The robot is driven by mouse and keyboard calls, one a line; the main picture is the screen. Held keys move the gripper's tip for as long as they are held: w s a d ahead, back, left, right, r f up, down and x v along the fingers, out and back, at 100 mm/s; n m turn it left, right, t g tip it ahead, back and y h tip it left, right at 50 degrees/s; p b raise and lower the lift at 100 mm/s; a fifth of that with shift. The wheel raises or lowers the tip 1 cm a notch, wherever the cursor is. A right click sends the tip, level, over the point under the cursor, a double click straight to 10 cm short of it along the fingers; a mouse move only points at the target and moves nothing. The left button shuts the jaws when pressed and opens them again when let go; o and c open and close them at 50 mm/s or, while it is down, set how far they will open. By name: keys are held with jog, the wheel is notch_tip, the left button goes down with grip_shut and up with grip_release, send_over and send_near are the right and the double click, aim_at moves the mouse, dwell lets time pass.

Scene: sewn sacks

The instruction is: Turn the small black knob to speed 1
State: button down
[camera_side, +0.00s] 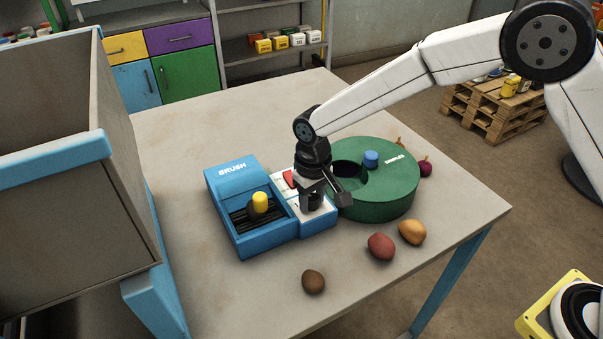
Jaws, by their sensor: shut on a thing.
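The blue brush machine (268,243) stands on the table, with a white control panel (318,211) on its right part. My gripper (318,204) points down over this panel, low against it, and is shut. The small black knob is between or just under my fingers. The dark fingers cover it, so its pointer and the speed marks cannot be read. A red switch (289,178) sits on the panel just left of my gripper.
Potatoes (381,246) and a dark one (313,281) lie in front. A large bin (60,210) stands left.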

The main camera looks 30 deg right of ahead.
aim_at(312, 197)
jog(key=n, duration=0.5)
jog(key=shift+n, duration=0.3)
dwell(0.4)
jog(key=shift+c, duration=1.3)
grip_release()
jog(key=shift+r, duration=3.95)
